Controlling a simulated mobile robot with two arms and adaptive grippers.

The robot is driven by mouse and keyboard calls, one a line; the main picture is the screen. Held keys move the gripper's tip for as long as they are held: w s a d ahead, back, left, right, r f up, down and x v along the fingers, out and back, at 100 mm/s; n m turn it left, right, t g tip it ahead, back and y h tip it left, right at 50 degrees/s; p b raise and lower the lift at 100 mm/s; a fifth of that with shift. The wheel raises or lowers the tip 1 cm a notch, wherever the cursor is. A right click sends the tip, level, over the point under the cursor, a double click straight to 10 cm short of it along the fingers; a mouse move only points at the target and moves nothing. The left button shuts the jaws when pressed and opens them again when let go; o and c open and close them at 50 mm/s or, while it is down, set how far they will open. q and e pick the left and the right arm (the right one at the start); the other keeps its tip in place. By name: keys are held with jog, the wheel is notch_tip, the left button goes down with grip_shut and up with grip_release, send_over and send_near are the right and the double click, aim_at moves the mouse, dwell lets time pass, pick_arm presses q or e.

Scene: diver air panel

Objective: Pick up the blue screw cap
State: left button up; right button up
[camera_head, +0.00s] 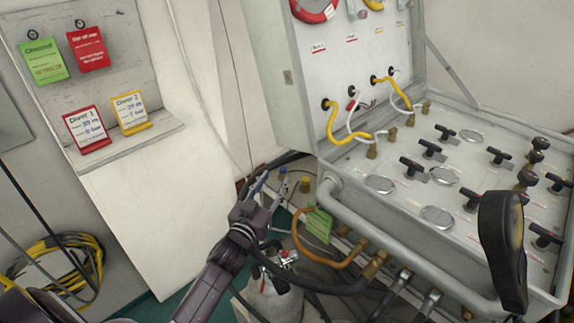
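A small blue screw cap (283,171) shows at the back of the low, cluttered area left of the panel case. It is small in the picture, and what it sits on is partly hidden. My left gripper (270,186) reaches up from the lower left, with its fingertips just in front of the cap in the picture. Its fingers look spread apart, with nothing visibly held between them. I cannot tell whether a finger touches the cap. My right gripper is not in view.
A yellow cap (305,184) stands right of the blue one. An orange hose (318,262), a green tag (319,225) and a grey cylinder (272,300) crowd the space near my gripper. The open air panel (400,205) fills the right. A tag board (85,85) hangs at left.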

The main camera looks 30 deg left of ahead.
aim_at(282, 171)
pick_arm(q)
jog(key=shift+w+a, duration=0.1)
jog(key=shift+w, duration=1.1)
jog(key=w, duration=0.4)
jog(key=shift+a+f+p, duration=0.15)
jog(key=shift+f+p, duration=0.05)
jog(key=shift+p, duration=0.2)
jog(key=shift+w, duration=0.35)
jog(key=c, duration=0.5)
grip_shut()
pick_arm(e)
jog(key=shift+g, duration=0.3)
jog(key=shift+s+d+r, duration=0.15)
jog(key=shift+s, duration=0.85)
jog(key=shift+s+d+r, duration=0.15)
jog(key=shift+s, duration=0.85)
